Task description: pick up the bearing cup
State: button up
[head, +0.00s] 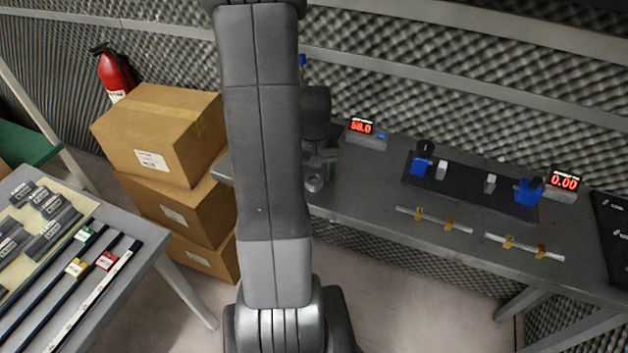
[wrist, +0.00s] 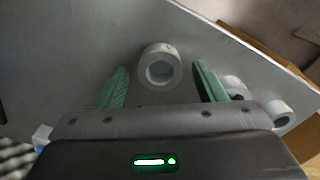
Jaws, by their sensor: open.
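A grey, round, hollow bearing cup (wrist: 148,72) lies on the grey bench in the wrist view, between the two green fingers of my gripper (wrist: 160,68). The fingers are spread, with a gap on each side of the cup. Two similar grey round parts sit to the right, one (wrist: 235,84) partly hidden behind the right finger and one (wrist: 280,108) further out. In the head view a grey cup (head: 314,184) shows near the bench's left end, just below my gripper (head: 322,162). My arm hides much of that area.
The grey bench (head: 375,205) carries two red displays (head: 361,127) (head: 564,183), a dark plate with blue fixtures (head: 455,190), and two pale rods with yellow clips (head: 435,219). Cardboard boxes (head: 165,130) are stacked left of the bench. Another table (head: 150,240) stands at far left.

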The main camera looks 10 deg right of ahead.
jog(key=shift+f, duration=0.25)
jog(key=c, duration=1.1)
jog(key=shift+c, duration=0.2)
jog(key=shift+r, duration=0.1)
